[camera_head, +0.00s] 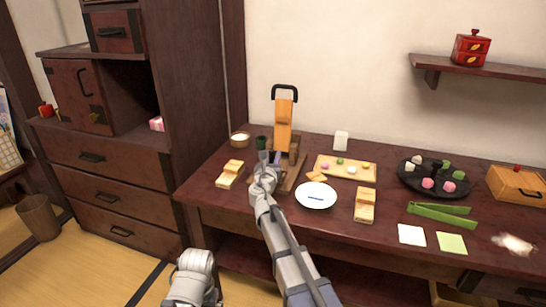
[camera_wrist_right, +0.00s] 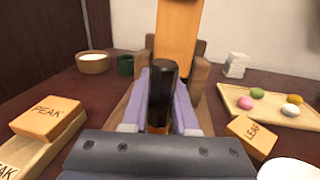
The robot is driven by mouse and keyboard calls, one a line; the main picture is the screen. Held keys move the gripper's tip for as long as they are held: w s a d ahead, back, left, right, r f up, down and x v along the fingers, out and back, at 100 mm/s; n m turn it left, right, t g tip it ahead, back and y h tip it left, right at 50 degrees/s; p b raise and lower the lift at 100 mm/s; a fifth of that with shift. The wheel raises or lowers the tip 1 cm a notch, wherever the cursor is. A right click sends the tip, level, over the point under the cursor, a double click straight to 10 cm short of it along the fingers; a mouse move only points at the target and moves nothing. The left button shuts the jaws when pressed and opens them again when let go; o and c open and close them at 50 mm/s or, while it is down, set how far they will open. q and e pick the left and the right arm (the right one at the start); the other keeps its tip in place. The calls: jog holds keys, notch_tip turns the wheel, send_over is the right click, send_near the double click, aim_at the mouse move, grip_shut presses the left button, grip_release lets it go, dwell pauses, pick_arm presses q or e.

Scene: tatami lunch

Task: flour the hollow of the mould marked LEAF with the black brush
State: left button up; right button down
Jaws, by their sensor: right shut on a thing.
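My right gripper (camera_wrist_right: 158,105) is shut on the black brush (camera_wrist_right: 162,85), which stands between its two purple fingers. The brush's lower end is mostly hidden by the gripper body. In the head view my right gripper (camera_head: 270,160) is over the left-middle of the table, in front of a wooden stand. A small wooden block marked LEAF (camera_wrist_right: 252,132) lies right of the gripper, behind the white plate; it also shows in the head view (camera_head: 317,176). Its hollow cannot be made out. A bowl of white powder (camera_wrist_right: 93,62) stands at the back left. My left gripper is out of view.
A block marked PEAK (camera_wrist_right: 47,117) rests on a paler block at left. The white plate (camera_head: 316,202), a similar wooden mould (camera_head: 365,210) and a sweets board (camera_head: 325,175) lie right. The tall stand (camera_head: 283,122) and green cup (camera_wrist_right: 125,65) are close ahead.

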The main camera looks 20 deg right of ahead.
jog(key=shift+d, duration=0.2)
jog(key=shift+s+a, duration=0.25)
jog(key=shift+s, duration=0.05)
jog(key=shift+d, duration=0.3)
dwell(0.4)
jog(key=shift+w+a, duration=0.3)
jog(key=shift+a, duration=0.05)
jog(key=shift+d, duration=0.3)
dwell(0.5)
jog(key=shift+s+a, duration=0.25)
jog(key=shift+s, duration=0.05)
jog(key=shift+w+d, duration=0.15)
jog(key=shift+w, duration=0.05)
dwell(0.5)
notch_tip(320, 180, up, 8)
jog(key=p, duration=0.8)
dwell(0.3)
